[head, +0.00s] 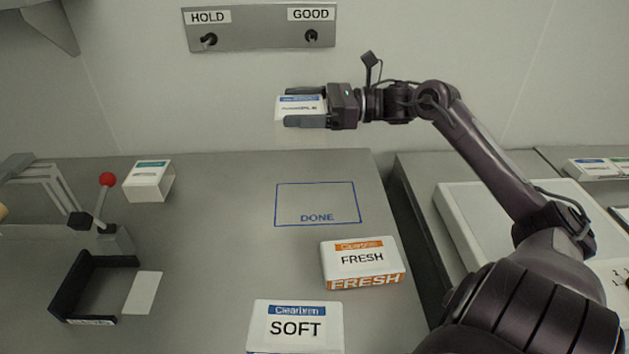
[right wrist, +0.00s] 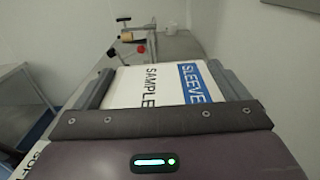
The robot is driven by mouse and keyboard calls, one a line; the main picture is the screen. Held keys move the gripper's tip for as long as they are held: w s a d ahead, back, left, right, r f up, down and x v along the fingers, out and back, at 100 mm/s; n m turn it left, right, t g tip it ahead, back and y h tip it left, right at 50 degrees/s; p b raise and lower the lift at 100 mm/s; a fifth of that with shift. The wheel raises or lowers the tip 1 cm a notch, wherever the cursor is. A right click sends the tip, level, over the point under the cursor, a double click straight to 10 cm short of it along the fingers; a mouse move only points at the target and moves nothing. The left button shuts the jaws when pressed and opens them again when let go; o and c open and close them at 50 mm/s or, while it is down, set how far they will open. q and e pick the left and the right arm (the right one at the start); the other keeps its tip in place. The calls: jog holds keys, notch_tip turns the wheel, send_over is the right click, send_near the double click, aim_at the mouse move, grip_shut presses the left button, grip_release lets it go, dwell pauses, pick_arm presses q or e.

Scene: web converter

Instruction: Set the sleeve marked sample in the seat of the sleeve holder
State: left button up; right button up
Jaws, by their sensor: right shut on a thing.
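The sleeve marked sample (head: 298,106) is a small white block with a blue band. My right gripper (head: 290,107) is shut on it and holds it in the air, above the far edge of the table in the head view. In the right wrist view the sleeve (right wrist: 150,86) sits between the two fingers and reads SLEEVE and SAMPLE. A black open frame (head: 75,285) on the table at the left looks like the sleeve holder. Its label is too small to read. My left gripper is not in view.
A lever with a red knob (head: 107,180) stands behind the frame, and a white plate (head: 143,292) lies beside it. A white block with a green band (head: 148,180) is farther back. FRESH (head: 362,262) and SOFT (head: 295,325) packs stand right. The blue DONE outline (head: 317,200) is empty.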

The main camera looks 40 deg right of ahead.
jog(key=shift+d+f, duration=0.2)
jog(key=shift+f, duration=0.15)
notch_tip(320, 180, down, 15)
jog(key=p, duration=0.3)
jog(key=shift+w, duration=0.1)
jog(key=shift+f, duration=2.05)
